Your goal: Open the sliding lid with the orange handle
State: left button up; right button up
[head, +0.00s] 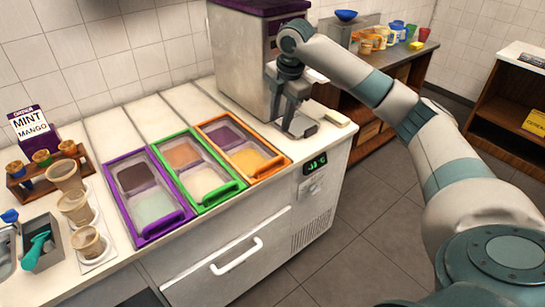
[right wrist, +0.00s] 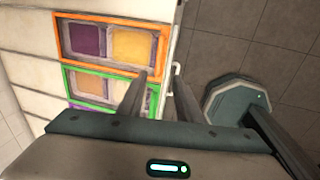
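The orange-framed lid (head: 276,168) lies over the rightmost compartment of the topping counter, with its thick orange handle side at the front edge. Purple and yellow toppings show within the frame. In the right wrist view the orange frame (right wrist: 95,66) is at the upper left. My right gripper (head: 300,128) hangs to the right of the frame's back part, near the counter's right end. In the wrist view, my right gripper's fingers (right wrist: 160,82) are spread with nothing between them. They look apart from the orange handle. My left gripper is not in view.
A green-framed lid (head: 228,192) and a purple-framed lid (head: 178,226) lie to the left. A grey machine (head: 240,62) stands behind the gripper. Cups in a holder (head: 73,207) stand at the left. A white drawer handle (head: 237,256) projects from the counter front.

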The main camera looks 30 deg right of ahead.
aim_at(272, 160)
jog(key=shift+f, duration=0.15)
jog(key=w+f+p, duration=0.1)
jog(key=f, duration=0.4)
jog(key=w+f+p, duration=0.1)
jog(key=f+p, duration=0.1)
jog(key=f, duration=0.4)
jog(key=w+f+p, duration=0.1)
jog(key=f, duration=0.5)
jog(key=shift+w+a, duration=0.15)
jog(key=shift+w, duration=0.05)
jog(key=shift+r, duration=0.1)
grip_shut()
